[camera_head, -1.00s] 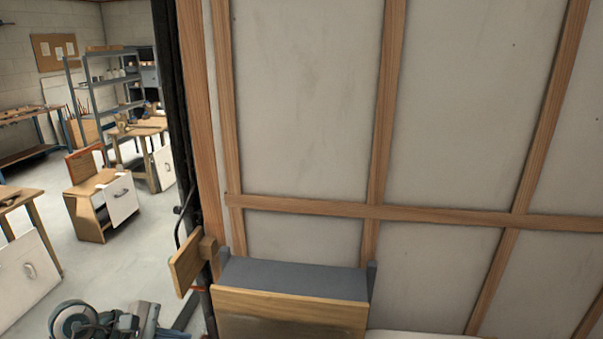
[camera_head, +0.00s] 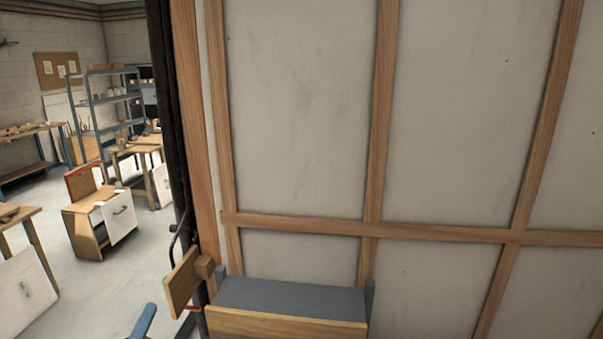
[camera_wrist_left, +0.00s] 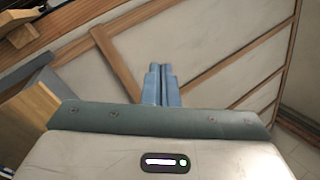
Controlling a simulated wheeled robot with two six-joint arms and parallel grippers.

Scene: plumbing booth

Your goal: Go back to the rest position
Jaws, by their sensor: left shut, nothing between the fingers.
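My left gripper (camera_head: 143,322) shows only as a blue fingertip part at the bottom edge of the head view, left of the wooden frame. In the left wrist view its two blue fingers (camera_wrist_left: 161,84) are side by side and shut, with nothing between them. They appear in front of the framed wall panels. The rest of my left arm is out of the head view. My right gripper is not in view in either camera.
A framed wall (camera_head: 295,120) fills the middle and right. A grey shelf box with a wooden front (camera_head: 285,325) and a small wooden board (camera_head: 182,283) stand low before it. At left are a cabinet (camera_head: 85,222), a workbench (camera_head: 135,150) and open floor (camera_head: 110,285).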

